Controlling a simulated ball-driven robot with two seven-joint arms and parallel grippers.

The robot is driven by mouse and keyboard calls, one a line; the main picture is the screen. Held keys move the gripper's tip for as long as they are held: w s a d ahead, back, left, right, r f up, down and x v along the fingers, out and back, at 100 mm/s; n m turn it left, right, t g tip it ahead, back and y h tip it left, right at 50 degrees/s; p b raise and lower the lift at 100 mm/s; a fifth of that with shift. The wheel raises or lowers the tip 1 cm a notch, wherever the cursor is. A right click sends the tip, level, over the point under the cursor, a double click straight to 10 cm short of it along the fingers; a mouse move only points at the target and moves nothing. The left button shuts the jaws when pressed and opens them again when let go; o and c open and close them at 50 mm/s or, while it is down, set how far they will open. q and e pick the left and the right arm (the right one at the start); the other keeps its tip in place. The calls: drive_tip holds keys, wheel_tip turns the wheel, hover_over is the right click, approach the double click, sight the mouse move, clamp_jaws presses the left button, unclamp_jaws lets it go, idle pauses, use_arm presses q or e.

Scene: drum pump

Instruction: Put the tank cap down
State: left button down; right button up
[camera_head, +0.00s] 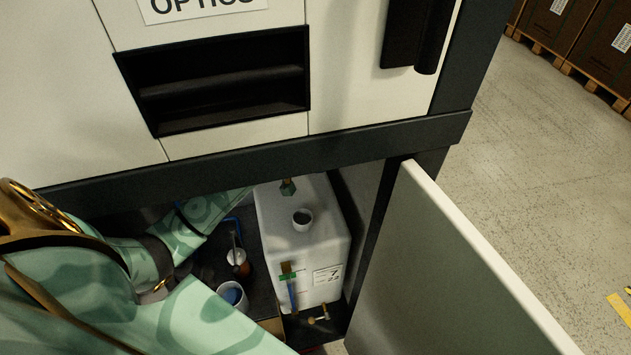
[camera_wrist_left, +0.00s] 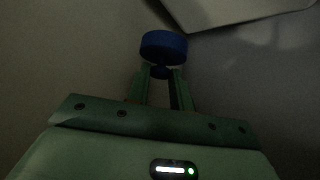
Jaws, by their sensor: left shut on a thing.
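A blue round cap (camera_wrist_left: 163,46) is at the tips of my left gripper (camera_wrist_left: 161,74) in the left wrist view. The two green fingers are shut on a small knob under it. In the head view my left arm reaches into the low cabinet bay, and its gripper and the cap are hidden behind the cabinet edge. The white tank (camera_head: 327,247) stands in the bay. Its round neck (camera_head: 302,219) on top is open, with no cap on it. My right gripper is not in view.
A container with blue inside (camera_head: 232,296) and a small vessel with brown contents (camera_head: 238,262) stand left of the tank. A brass valve (camera_head: 318,318) is low at its front. The open cabinet door (camera_head: 440,275) stands to the right.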

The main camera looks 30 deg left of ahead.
use_arm(q)
drive_tip(key=shift+w+a+r, duration=0.35)
drive_tip(key=shift+w+a, duration=0.15)
drive_tip(key=shift+w, duration=0.05)
drive_tip(key=shift+a+f, duration=0.2)
wheel_tip(320, 180, down, 9)
drive_tip(key=b, duration=0.4)
drive_tip(key=shift+w+f+b, duration=0.1)
drive_tip(key=shift+f+b, duration=0.05)
drive_tip(key=shift+b, duration=0.15)
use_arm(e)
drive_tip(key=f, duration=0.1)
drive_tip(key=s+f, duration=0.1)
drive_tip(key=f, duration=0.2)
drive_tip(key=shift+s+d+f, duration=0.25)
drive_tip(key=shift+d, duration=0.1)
use_arm(q)
drive_tip(key=shift+f, duration=0.25)
drive_tip(key=c, duration=1.2)
unclamp_jaws()
drive_tip(key=shift+f, duration=0.1)
drive_tip(key=shift+c, duration=0.2)
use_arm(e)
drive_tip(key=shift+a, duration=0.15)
